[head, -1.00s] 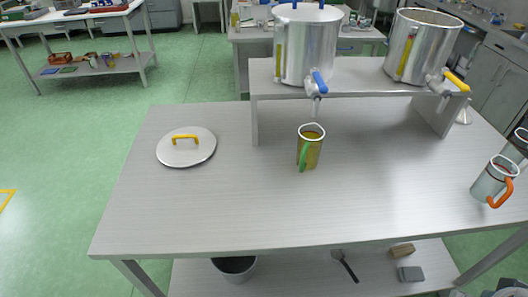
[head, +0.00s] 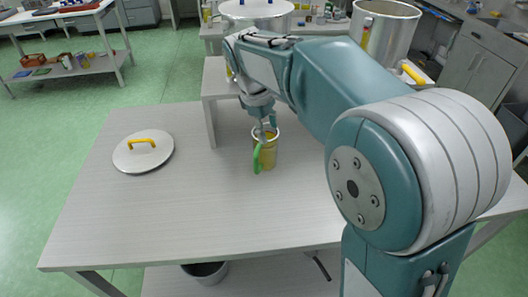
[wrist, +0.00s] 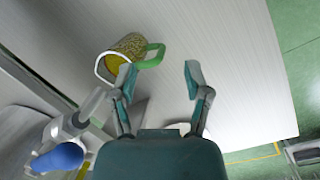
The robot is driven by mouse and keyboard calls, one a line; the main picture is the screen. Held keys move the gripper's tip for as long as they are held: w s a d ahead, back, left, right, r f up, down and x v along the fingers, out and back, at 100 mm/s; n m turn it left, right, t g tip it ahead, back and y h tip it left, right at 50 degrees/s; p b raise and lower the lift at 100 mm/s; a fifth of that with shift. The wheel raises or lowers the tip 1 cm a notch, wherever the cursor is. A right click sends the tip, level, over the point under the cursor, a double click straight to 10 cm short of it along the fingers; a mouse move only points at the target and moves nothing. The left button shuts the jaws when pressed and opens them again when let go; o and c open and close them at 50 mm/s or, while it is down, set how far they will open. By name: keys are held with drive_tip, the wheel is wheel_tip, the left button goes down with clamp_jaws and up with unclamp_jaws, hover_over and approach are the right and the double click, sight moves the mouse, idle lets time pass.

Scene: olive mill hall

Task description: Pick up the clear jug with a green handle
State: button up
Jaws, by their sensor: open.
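The clear jug (head: 268,156) stands upright on the table, with yellow-green contents and a green handle (head: 257,158) facing the front left. In the wrist view the jug (wrist: 127,46) is at the upper left, its handle (wrist: 153,56) pointing right. My gripper (head: 265,128) is at the jug's top in the head view and partly overlaps its rim. In the wrist view my gripper (wrist: 158,74) is open and empty. Its left fingertip overlaps the jug's lower side, and the handle lies just ahead of the gap. I cannot tell whether they touch.
A grey riser (head: 209,112) stands behind the jug with large steel pots (head: 382,32) on it. A blue-handled tap (wrist: 57,158) shows at the wrist view's lower left. A round lid (head: 128,158) with a yellow handle lies at left. The table's front left is clear. My arm hides the right side.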

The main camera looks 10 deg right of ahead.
drive_tip(key=w+a+f+n+g+h, duration=0.1)
drive_tip(key=w+a+f+n+h, duration=0.1)
drive_tip(key=w+a+f+n, duration=0.35)
drive_tip(key=m, duration=0.1)
hover_over(256, 172)
drive_tip(key=w+a, duration=0.2)
wheel_tip(256, 172, down, 6)
drive_tip(key=x, duration=0.5)
drive_tip(key=shift+s+a, duration=0.15)
drive_tip(key=shift+s, duration=0.25)
drive_tip(key=shift+d+f, duration=0.3)
drive_tip(key=shift+f, duration=0.1)
drive_tip(key=shift+a, duration=0.1)
clamp_jaws()
